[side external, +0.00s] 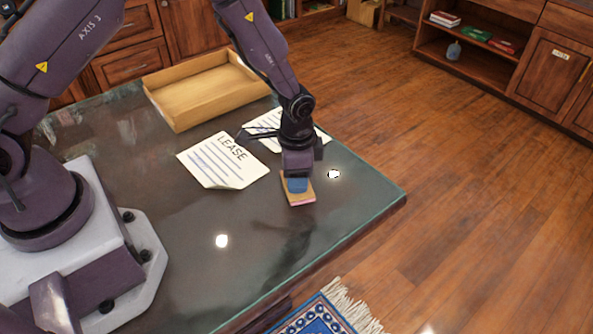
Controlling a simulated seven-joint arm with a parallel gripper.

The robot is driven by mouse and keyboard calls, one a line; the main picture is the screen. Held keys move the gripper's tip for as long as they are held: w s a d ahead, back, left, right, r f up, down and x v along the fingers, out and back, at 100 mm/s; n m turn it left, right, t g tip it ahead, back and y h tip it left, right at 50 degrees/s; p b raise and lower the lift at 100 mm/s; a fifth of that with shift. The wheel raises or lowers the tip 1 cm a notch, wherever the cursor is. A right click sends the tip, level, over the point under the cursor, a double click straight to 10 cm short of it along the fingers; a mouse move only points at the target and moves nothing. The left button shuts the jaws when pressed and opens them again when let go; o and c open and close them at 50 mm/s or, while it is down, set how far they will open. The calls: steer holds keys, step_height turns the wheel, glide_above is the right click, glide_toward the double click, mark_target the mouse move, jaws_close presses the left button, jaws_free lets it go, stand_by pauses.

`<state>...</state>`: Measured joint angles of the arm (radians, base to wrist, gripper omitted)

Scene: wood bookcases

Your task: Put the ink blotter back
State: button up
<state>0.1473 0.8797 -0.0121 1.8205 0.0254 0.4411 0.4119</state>
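My gripper (297,176) points straight down near the right part of the dark desk top. Directly under it is a small tan block with a pinkish lower edge (300,199), which may be the ink blotter. A blue part (297,186) shows between the gripper and the tan block. I cannot tell if it is the block's handle or part of the fingers. The fingertips are too small and hidden to show whether they are closed on it. The block appears to rest on or just above the desk.
An empty, open wooden tray (190,115) sits at the desk's back. A sheet marked LEASE (224,163) lies left of my gripper, and another paper (262,124) lies partly behind the arm. The desk's front is clear. Wooden shelves (490,65) stand across the floor.

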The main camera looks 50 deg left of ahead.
steer(key=shift+o, duration=0.4)
steer(key=shift+r, duration=0.1)
steer(key=s+a+r+n+t, duration=0.15)
steer(key=s+r, duration=0.25)
steer(key=r, duration=1)
steer(key=s+a+r+n+t, duration=0.1)
steer(key=s+a+r+n, duration=0.2)
steer(key=r, duration=1)
steer(key=s+a+r+n+t, duration=0.1)
steer(key=s+r, duration=0.1)
steer(key=s, duration=0.4)
steer(key=s+r+n+t, duration=0.1)
steer(key=s+r+t, duration=0.1)
steer(key=s, duration=0.5)
steer(key=shift+a+r, duration=0.4)
